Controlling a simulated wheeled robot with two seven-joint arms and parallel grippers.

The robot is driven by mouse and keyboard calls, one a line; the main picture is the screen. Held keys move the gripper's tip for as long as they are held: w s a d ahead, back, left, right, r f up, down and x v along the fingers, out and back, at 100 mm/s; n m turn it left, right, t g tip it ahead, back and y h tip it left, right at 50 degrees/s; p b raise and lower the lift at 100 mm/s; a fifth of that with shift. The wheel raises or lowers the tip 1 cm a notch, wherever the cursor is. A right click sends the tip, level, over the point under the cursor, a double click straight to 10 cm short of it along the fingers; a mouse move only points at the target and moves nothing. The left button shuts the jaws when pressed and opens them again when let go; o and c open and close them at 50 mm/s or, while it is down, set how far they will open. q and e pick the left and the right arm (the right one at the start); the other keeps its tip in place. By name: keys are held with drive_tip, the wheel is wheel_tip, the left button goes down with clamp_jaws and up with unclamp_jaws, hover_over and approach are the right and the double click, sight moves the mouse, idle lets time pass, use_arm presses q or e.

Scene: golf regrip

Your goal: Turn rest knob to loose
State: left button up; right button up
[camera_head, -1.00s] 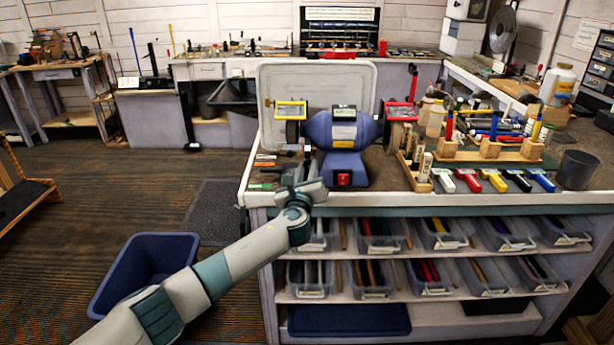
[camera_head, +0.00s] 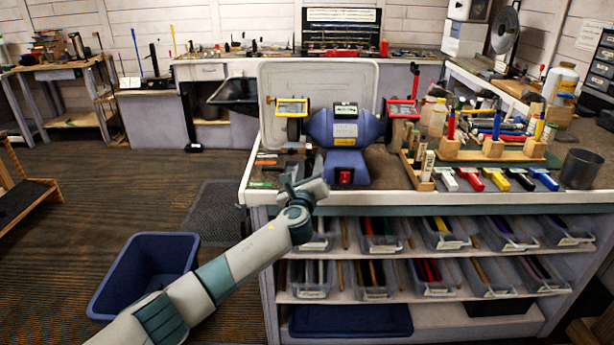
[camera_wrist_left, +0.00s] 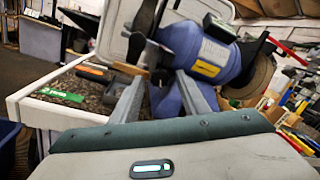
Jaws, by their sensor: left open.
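The blue bench grinder (camera_head: 345,128) stands on the bench, with a yellow-framed shield (camera_head: 291,107) on its left side and a red-framed one (camera_head: 403,109) on its right. My left gripper (camera_head: 304,172) is in front of the grinder's left side. In the left wrist view, its two fingers (camera_wrist_left: 158,98) are apart, with nothing clamped between them. A small dark round part (camera_wrist_left: 160,77), likely the rest knob, shows just beyond and between the fingertips; I cannot tell whether they touch it. The knob's setting is not readable. My right gripper is not in view.
A pale upright tray (camera_head: 275,80) stands behind the grinder. A wooden rack (camera_head: 492,150) and several coloured tools stand to the right. A green strip (camera_wrist_left: 62,96) lies on the bench mat at the left. A blue bin (camera_head: 150,270) stands on the floor.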

use_arm(q)
drive_tip(key=shift+s, duration=0.1)
drive_tip(key=shift+s+a+f, duration=0.1)
drive_tip(key=shift+s, duration=0.7)
drive_tip(key=s+a+b, duration=0.1)
drive_tip(key=s, duration=1.4)
drive_tip(key=shift+s+a+f+b, duration=0.25)
drive_tip(key=shift+a+f+b, duration=0.05)
drive_tip(key=shift+a+f, duration=0.1)
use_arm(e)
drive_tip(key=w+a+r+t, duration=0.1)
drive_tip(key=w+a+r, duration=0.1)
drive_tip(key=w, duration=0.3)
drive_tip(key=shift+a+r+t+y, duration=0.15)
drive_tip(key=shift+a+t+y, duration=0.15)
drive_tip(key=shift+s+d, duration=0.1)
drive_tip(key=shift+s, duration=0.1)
